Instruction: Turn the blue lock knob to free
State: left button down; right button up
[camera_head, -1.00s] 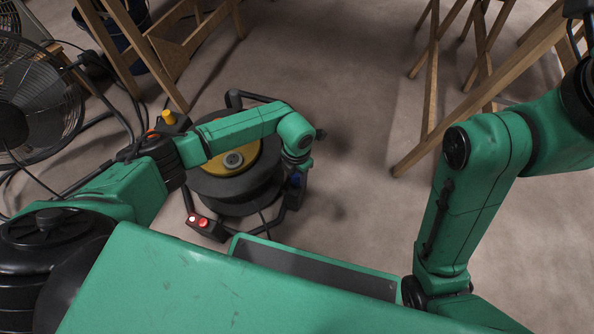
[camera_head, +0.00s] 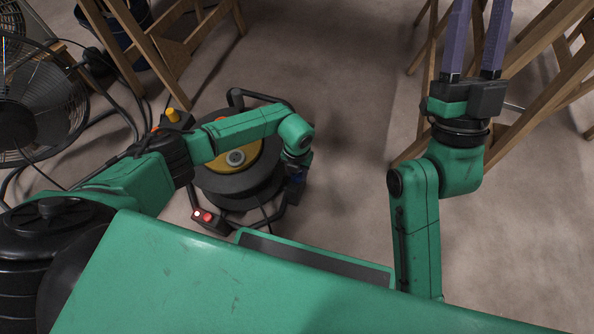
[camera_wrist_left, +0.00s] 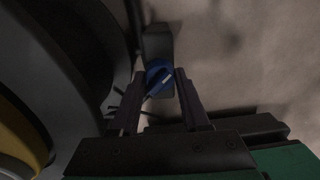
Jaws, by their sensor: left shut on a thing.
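The blue lock knob (camera_wrist_left: 160,78) sits on a dark bracket of the cable reel's frame in the left wrist view. A pale line runs across it, slanting up to the right. My left gripper (camera_wrist_left: 161,88) has its two purple fingers on either side of the knob and is shut on it. In the head view my left arm reaches over the cable reel (camera_head: 240,187), and the left gripper (camera_head: 297,178) is mostly hidden behind its wrist. My right gripper (camera_head: 476,25) is raised at the upper right, its fingers apart and empty, tips cut off by the frame.
A box with red buttons (camera_head: 208,219) is on the reel's frame. A yellow knob (camera_head: 172,115) stands at its back left. A fan (camera_head: 35,110) is at the far left. Wooden trestles (camera_head: 540,110) stand at right. The floor between them is clear.

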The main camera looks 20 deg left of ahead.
dwell(0.4)
pick_arm(q)
jog(key=shift+c, duration=1.9)
grip_release()
jog(key=shift+r, duration=0.1)
